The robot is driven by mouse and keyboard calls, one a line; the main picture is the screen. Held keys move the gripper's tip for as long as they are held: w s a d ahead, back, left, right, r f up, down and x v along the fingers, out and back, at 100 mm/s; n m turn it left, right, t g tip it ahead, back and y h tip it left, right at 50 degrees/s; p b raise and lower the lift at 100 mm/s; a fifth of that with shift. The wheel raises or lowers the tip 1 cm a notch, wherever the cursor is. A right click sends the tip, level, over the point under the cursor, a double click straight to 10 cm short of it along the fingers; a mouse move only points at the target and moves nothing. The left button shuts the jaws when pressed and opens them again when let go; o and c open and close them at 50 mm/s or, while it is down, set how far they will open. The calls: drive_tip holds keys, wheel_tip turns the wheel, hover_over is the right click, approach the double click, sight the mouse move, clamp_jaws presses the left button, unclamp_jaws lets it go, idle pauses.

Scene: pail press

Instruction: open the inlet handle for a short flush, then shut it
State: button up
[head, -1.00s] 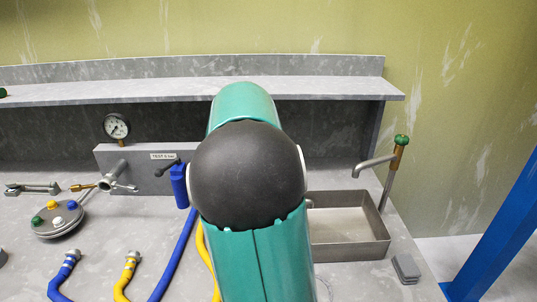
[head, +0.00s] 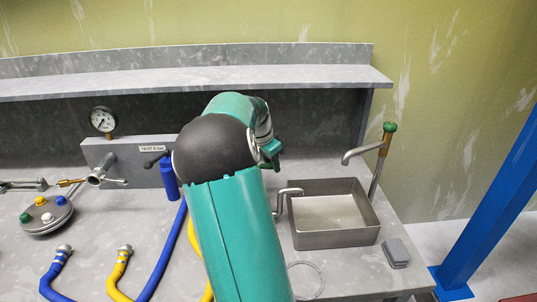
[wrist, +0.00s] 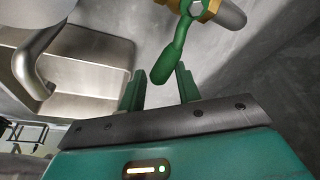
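A green lever handle (wrist: 172,52) on a brass valve fitting (wrist: 203,8) shows at the top of the wrist view. No label marks it as the inlet handle. My gripper (wrist: 160,85) is open, its two green fingers apart. The lever's free end appears in the gap between the fingertips, with visible space on both sides; I cannot tell its depth. In the head view my arm hides the valve, and a small dark green part (head: 268,164) shows beside it, too small to tell whether finger or lever.
A steel basin (head: 335,239) with a bent steel pipe (head: 284,194) at its left lies right of my arm. A gauge (head: 102,121), round lidded unit (head: 45,218), blue hose (head: 170,245) and yellow hose (head: 118,275) are left. A shelf (head: 200,80) runs above.

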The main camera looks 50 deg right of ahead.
drive_tip(key=c, duration=0.4)
drive_tip(key=shift+w+d+r, duration=0.1)
drive_tip(key=shift+w+d, duration=0.25)
drive_tip(key=shift+w, duration=0.1)
drive_tip(key=shift+c, duration=0.3)
drive_tip(key=shift+w+d, duration=0.25)
drive_tip(key=shift+w, duration=0.25)
drive_tip(key=shift+w+d, duration=0.25)
drive_tip(key=shift+w, duration=0.25)
drive_tip(key=shift+c, duration=0.4)
drive_tip(key=shift+w, duration=0.1)
drive_tip(key=shift+w+d, duration=0.15)
drive_tip(key=shift+w, duration=0.6)
drive_tip(key=shift+w+d, duration=0.15)
drive_tip(key=shift+w, duration=0.6)
drive_tip(key=shift+w, duration=0.1)
